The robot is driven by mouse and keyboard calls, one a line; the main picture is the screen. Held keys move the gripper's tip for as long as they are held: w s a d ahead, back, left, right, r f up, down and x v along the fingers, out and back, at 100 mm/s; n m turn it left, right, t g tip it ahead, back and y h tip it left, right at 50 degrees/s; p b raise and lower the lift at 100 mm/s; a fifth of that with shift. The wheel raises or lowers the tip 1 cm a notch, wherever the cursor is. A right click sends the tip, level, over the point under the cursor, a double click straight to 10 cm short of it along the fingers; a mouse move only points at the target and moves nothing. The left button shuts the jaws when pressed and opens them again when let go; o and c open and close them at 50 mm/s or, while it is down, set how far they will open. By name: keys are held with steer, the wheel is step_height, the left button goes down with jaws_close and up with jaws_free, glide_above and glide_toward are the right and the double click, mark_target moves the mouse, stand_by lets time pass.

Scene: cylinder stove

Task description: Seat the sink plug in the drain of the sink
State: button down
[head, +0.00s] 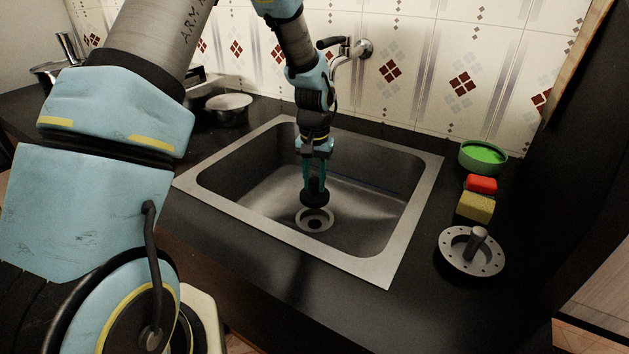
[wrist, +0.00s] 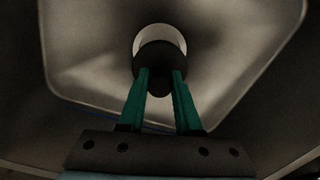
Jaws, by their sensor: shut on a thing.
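The black sink plug (head: 314,198) is in my gripper (head: 315,180), held by its knob between the green fingers. The plug is inside the metal sink (head: 408,232), just above and behind the drain (head: 314,222) in the head view. The drain's pale ring and dark hole show below the plug. In the wrist view my gripper (wrist: 161,75) is shut on the knob of the plug (wrist: 160,55). The plug's dark disc covers part of the pale drain ring (wrist: 160,31), whose far edge shows beyond it. The exact height of the plug over the drain is hard to tell.
The faucet (head: 350,50) is on the tiled wall behind the sink. A metal pot (head: 228,110) stands at the left.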

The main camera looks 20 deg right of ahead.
mark_target(315, 194)
steer(key=shift+f+b, duration=1.6)
steer(key=shift+f, duration=1.3)
steer(key=shift+f+b, duration=0.5)
steer(key=shift+f, duration=1.1)
steer(key=c, duration=0.5)
jaws_free()
steer(key=shift+r, duration=0.1)
step_height(315, 194, up, 11)
steer(key=shift+f, duration=0.2)
steer(key=shift+a, duration=0.1)
